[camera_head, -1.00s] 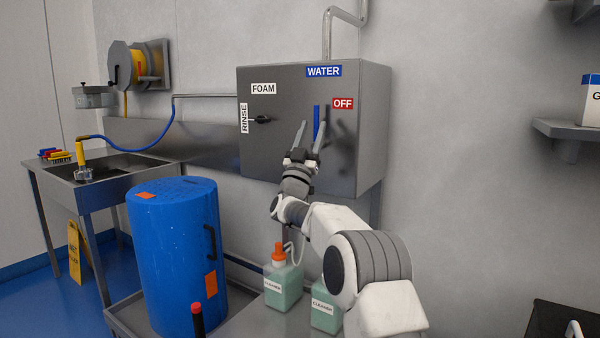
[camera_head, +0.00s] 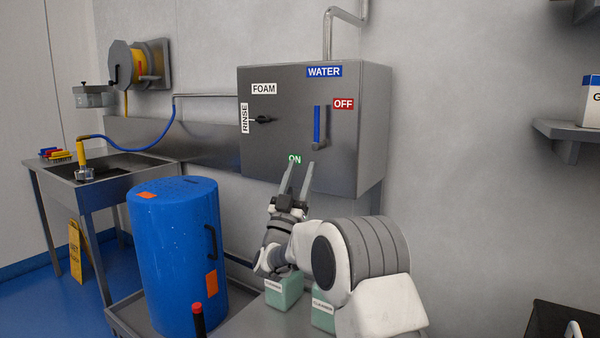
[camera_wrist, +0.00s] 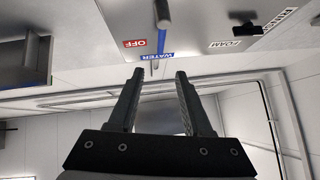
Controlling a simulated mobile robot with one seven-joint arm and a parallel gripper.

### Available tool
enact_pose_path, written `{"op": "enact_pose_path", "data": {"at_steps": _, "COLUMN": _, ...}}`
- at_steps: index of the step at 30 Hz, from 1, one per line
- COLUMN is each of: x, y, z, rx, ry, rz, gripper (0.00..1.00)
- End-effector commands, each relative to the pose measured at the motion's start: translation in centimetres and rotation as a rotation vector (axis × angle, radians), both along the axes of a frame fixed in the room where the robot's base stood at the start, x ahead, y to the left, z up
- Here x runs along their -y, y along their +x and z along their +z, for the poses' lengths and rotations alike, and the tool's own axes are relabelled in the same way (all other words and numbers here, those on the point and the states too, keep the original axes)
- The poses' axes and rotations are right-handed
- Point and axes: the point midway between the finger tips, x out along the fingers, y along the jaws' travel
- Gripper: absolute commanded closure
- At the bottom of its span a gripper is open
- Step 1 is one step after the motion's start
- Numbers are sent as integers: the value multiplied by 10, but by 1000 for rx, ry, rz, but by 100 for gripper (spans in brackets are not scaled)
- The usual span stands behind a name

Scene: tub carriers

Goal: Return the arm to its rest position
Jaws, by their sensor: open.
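My gripper (camera_head: 298,178) is open and empty, just in front of the lower part of the grey control box (camera_head: 282,85). The fingers point up and apart, and they also show in the wrist view (camera_wrist: 158,82). On the box, the blue water handle (camera_head: 317,124) hangs vertically under the WATER label (camera_head: 324,71), beside the red OFF label (camera_head: 343,104). A green ON label (camera_head: 294,159) shows just above my fingertips. The black knob (camera_head: 262,119) points left toward the RINSE label (camera_head: 244,118). My fingers are apart from the handle.
A blue drum (camera_head: 172,260) stands at lower left on a metal tray. Cleaner bottles (camera_head: 284,292) stand below my arm, partly hidden by it. A steel sink (camera_head: 110,168) is at left, and a wall shelf (camera_head: 575,130) is at right. The wall right of the box is clear.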

Motion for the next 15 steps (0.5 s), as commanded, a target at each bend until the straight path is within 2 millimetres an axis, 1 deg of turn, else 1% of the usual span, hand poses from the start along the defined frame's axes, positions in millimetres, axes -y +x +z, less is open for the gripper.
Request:
{"op": "enact_pose_path", "data": {"at_steps": 8, "x": 0, "y": 0, "z": 3, "rx": -6, "ry": -1, "rz": 8, "gripper": 50}}
{"op": "enact_pose_path", "data": {"at_steps": 11, "x": -1, "y": 2, "z": 14, "rx": -42, "ry": -5, "rz": 46, "gripper": 50}}
{"op": "enact_pose_path", "data": {"at_steps": 15, "x": -4, "y": 1, "z": 38, "rx": -162, "ry": -15, "rz": 159, "gripper": 50}}
